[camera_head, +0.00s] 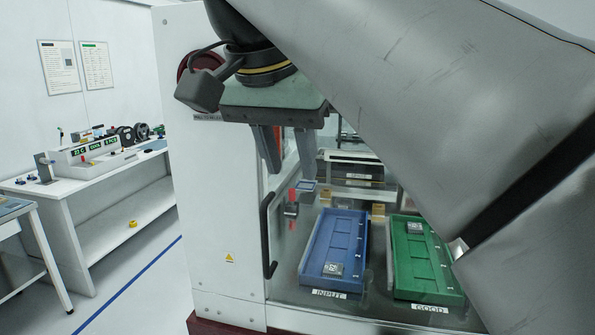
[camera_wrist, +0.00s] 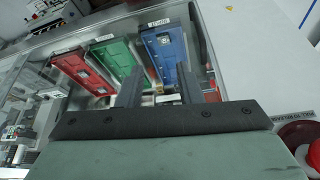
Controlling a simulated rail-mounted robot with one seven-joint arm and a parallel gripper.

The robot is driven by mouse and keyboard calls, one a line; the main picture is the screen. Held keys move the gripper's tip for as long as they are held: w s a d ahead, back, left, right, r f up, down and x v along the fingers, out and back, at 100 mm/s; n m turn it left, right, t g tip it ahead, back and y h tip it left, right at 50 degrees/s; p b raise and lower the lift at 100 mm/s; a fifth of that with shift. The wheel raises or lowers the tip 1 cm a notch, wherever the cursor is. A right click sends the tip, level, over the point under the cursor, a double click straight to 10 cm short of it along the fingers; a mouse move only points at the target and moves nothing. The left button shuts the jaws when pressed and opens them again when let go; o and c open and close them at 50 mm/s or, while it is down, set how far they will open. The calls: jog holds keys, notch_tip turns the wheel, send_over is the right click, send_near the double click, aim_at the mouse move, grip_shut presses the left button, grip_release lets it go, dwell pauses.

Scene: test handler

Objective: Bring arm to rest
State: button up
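My gripper (camera_head: 290,172) points down from my arm, in front of the white test handler cabinet (camera_head: 210,230). Its two grey fingers are spread apart with nothing between them. The wrist view also shows the gripper (camera_wrist: 160,76), with both fingers apart and empty, extending toward the trays. My large grey arm links cover the upper right of the head view and hide part of the handler's inside.
The handler's bench holds a blue INPUT tray (camera_head: 347,235) with a chip (camera_head: 333,268) and a green GOOD tray (camera_head: 430,270) with a chip (camera_head: 415,228). A red tray (camera_wrist: 78,64) shows in the wrist view. A black door handle (camera_head: 267,235) is below my gripper. A white side table (camera_head: 100,165) stands left.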

jog(key=w+d+f+n+g, duration=0.15)
jog(key=d+f, duration=0.25)
jog(key=f, duration=0.7)
jog(key=d+f+n+g, duration=0.15)
jog(key=d+f, duration=0.25)
jog(key=f, duration=0.7)
jog(key=s+d+f+n+y, duration=0.1)
jog(key=s+d+f, duration=0.2)
jog(key=f, duration=0.6)
jog(key=s+d+f+y, duration=0.1)
jog(key=s+d+f, duration=0.3)
jog(key=s+f, duration=0.3)
notch_tip(320, 180, down, 3)
jog(key=shift+s+r+n, duration=0.2)
jog(key=shift+n, duration=0.2)
